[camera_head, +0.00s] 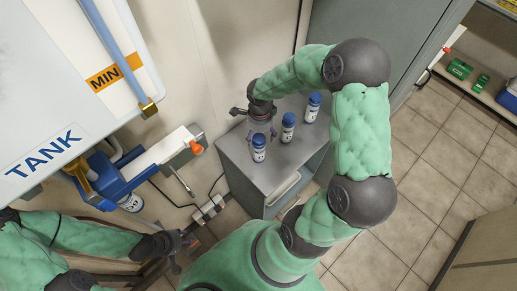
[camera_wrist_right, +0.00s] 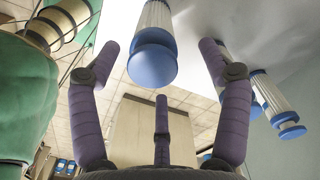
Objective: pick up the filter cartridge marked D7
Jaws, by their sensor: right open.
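Three white filter cartridges with blue caps stand in a slanting row on the grey cabinet: a front-left one (camera_head: 258,149), a middle one (camera_head: 288,127) and a back-right one (camera_head: 312,107). Their marks are too small to read, so I cannot tell which is D7. My right gripper (camera_head: 262,135) is open, just behind the front-left cartridge in the head view. In the right wrist view one cartridge (camera_wrist_right: 153,55) shows between its spread purple fingers, cap toward the palm. The other two (camera_wrist_right: 273,98) show at the right there. My left gripper (camera_head: 184,243) is low at the left, away from the cartridges.
The grey cabinet top (camera_head: 240,160) is otherwise mostly clear. A white tank (camera_head: 60,80) with a blue pipe fills the upper left. A blue and white fixture (camera_head: 130,175) juts out below it. A shelf with green boxes (camera_head: 460,69) is at the far right.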

